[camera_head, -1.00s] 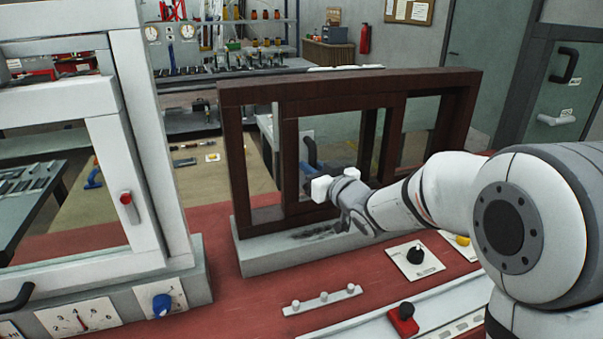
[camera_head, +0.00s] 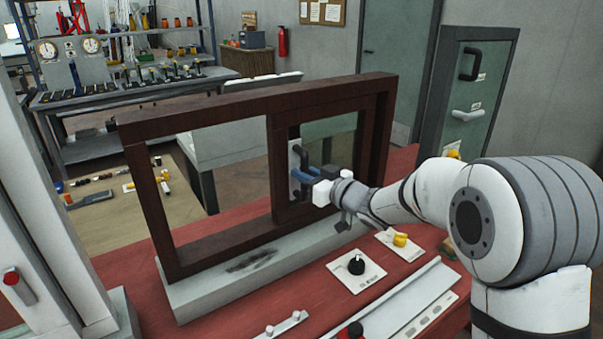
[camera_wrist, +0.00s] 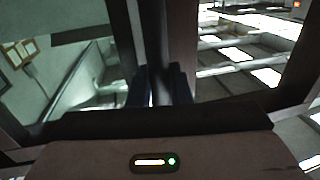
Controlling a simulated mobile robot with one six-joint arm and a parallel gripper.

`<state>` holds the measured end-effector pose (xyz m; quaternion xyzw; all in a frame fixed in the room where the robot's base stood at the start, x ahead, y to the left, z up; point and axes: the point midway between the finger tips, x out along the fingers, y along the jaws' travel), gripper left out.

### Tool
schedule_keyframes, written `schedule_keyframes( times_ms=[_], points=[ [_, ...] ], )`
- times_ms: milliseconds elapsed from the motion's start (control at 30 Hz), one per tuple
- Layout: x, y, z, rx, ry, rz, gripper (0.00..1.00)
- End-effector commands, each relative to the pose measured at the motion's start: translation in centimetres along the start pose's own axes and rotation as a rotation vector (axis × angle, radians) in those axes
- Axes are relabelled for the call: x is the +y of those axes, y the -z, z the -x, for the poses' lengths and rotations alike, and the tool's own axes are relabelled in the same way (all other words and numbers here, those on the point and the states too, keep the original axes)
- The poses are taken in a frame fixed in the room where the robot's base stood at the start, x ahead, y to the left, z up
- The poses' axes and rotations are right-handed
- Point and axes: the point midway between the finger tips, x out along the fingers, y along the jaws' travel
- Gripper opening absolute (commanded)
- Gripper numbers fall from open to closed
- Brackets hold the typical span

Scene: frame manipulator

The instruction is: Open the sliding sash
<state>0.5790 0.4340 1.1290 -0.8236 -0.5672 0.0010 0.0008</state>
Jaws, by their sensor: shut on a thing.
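The sliding sash (camera_head: 279,172) is a dark brown framed pane. In the head view it stands at the right end of the larger brown window frame (camera_head: 152,205), leaving the left part of the frame open. On its left stile is a dark upright handle with a pale plate (camera_head: 295,159). My gripper (camera_head: 303,176), with blue fingers, is shut on the handle from the front right. In the wrist view, the blue fingers (camera_wrist: 159,88) stand on either side of a dark upright bar; the contact itself is dim.
The window frame stands on a grey plinth (camera_head: 215,277) on a red bench (camera_head: 120,265). A black knob (camera_head: 356,265), a yellow knob (camera_head: 400,239) and a pale rail (camera_head: 395,305) lie in front. A white frame (camera_head: 45,210) stands at the left.

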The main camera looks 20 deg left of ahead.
Motion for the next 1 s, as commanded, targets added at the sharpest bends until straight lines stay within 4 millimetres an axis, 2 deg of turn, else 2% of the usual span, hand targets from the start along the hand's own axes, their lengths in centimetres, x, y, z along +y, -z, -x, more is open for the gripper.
schedule_keyframes(
  times_ms=[200, 233, 433, 733, 867, 1000],
  points=[
    [-0.7, 0.2, -0.4, 0.004, 0.012, 0.001, 0.00],
    [-0.8, 0.2, -0.4, 0.004, 0.013, 0.001, 0.20],
    [-0.9, 0.1, -0.5, 0.003, 0.015, 0.001, 0.37],
    [-0.8, 0.1, -0.1, 0.002, 0.014, 0.001, 0.38],
    [-0.7, 0.0, 1.6, 0.003, 0.012, 0.001, 0.38],
    [-0.6, 0.0, 4.1, 0.003, 0.012, 0.001, 0.38]
  ],
)
